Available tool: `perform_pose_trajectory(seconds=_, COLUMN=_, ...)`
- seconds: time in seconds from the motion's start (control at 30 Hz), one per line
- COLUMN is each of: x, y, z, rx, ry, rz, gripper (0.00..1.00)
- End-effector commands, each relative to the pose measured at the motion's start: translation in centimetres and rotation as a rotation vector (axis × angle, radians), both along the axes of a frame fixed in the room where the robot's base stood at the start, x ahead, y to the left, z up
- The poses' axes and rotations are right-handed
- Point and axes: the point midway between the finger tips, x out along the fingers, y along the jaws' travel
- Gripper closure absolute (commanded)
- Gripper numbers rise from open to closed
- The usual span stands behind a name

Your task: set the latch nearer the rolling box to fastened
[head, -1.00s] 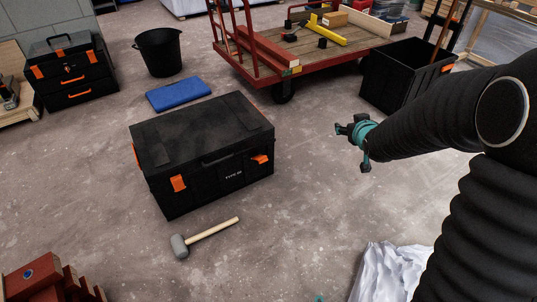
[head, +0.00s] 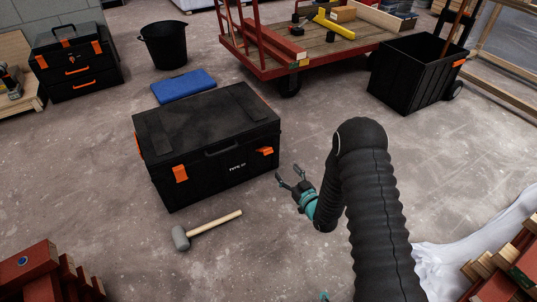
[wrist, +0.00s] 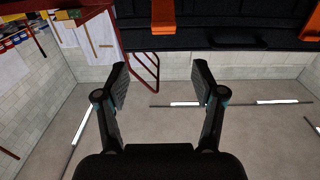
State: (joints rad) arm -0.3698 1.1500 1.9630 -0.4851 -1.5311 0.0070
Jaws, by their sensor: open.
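A black chest (head: 207,137) with two orange latches stands on the floor. Its right latch (head: 264,151), the one nearer the rolling box (head: 404,80), seems to stick out from the front face. Its left latch (head: 180,174) hangs closer to the face. My gripper (head: 290,175) is open and empty, just in front of the chest's right end and apart from it. In the wrist view, which looks upside down, the right latch (wrist: 161,16) shows at the top, centred beyond my open fingers. The left latch (wrist: 311,22) is at the right edge.
A mallet (head: 207,230) lies on the floor before the chest. A red cart (head: 300,50) stands at the back.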

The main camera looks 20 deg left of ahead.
Motion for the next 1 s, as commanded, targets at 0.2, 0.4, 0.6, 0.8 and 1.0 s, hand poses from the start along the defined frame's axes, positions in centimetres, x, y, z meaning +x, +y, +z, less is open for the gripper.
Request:
perform_pose_trajectory(seconds=0.2, x=0.1, y=1.0, z=-0.6, rx=0.017, ry=-0.008, rz=0.012, gripper=0.31)
perform_pose_trajectory(seconds=0.4, x=2.2, y=3.5, z=-0.7, rx=0.017, ry=-0.009, rz=0.012, gripper=0.31)
perform_pose_trajectory(seconds=0.6, x=4.6, y=6.3, z=-0.7, rx=0.016, ry=-0.007, rz=0.011, gripper=0.31)
perform_pose_trajectory(seconds=0.8, x=6.8, y=8.9, z=-0.6, rx=0.017, ry=-0.008, rz=0.011, gripper=0.31)
perform_pose_trajectory(seconds=1.0, x=8.1, y=10.3, z=-0.7, rx=0.015, ry=-0.005, rz=0.01, gripper=0.31)
